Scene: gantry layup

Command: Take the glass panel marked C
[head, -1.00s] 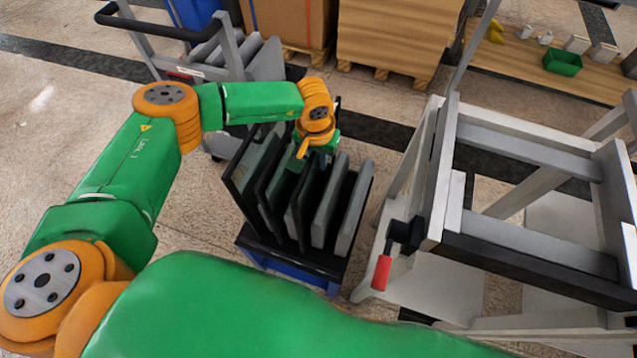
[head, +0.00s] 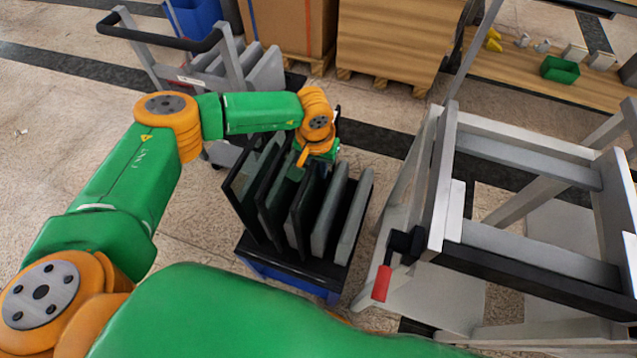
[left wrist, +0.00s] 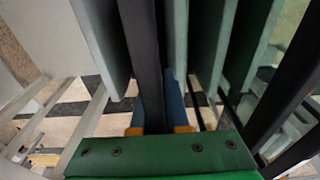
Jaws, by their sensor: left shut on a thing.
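Several upright panels stand side by side in a black rack (head: 300,262) with a blue base. My left gripper (head: 318,155) reaches over their far end. In the left wrist view, the orange fingertips of my left gripper (left wrist: 160,129) are on both sides of a dark panel (left wrist: 140,45) and shut on it. In the head view a dark panel (head: 307,200) stands right below the gripper, with grey panels (head: 350,220) to its right and dark-edged panels (head: 247,180) to its left. No letter C can be read on any panel. My right gripper is out of view.
A pale metal frame (head: 445,180) with a red-handled clamp (head: 381,283) stands close to the rack's right. A grey trolley (head: 230,60) with a black handle is behind left. Boxes (head: 395,40) on pallets stand at the back. Open floor lies to the left.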

